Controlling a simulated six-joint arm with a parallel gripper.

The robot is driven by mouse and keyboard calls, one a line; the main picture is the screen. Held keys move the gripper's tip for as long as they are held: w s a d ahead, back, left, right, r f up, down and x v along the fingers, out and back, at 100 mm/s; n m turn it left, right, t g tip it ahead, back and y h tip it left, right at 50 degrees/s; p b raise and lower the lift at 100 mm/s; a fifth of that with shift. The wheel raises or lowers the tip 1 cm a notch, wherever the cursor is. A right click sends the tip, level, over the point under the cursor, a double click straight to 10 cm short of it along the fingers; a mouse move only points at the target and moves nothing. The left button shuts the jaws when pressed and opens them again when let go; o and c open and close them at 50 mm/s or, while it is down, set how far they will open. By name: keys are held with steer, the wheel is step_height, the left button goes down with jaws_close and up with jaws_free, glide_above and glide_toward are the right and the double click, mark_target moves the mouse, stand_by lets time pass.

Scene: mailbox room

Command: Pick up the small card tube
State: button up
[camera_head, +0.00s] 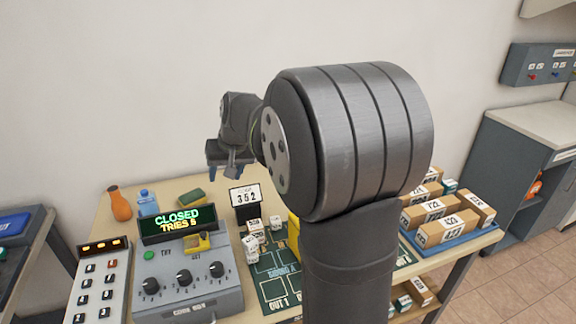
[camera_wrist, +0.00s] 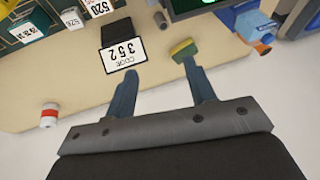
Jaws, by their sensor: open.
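A small upright cylinder, white with red bands (camera_wrist: 48,116), stands near the table edge at the left of the wrist view. In the head view my gripper (camera_head: 231,168) hangs above the back of the table, and the cylinder lies well to the left of the fingers in the wrist view.
A code sign reading 352 (camera_head: 246,197) and a yellow-green sponge (camera_head: 192,199) stand near the back edge. An orange bottle (camera_head: 119,204), blue bottle (camera_head: 148,204), dial box (camera_head: 188,290) and display (camera_head: 178,223) are left. Parcels fill a blue tray (camera_head: 455,243) at right.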

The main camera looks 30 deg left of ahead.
steer(key=w+a+f+n+g+h, duration=0.1)
steer(key=w+a+f+n+h, duration=0.25)
steer(key=a+f+n, duration=0.45)
steer(key=shift+n+h, duration=0.45)
steer(key=shift+n, duration=0.35)
steer(key=f, duration=0.5)
steer(key=a+f, duration=0.1)
steer(key=f, duration=0.4)
steer(key=s+f, duration=0.1)
steer(key=f, duration=0.3)
steer(key=shift+s+a+f, duration=0.1)
steer(key=shift+a+f, duration=0.3)
steer(key=c, duration=1.1)
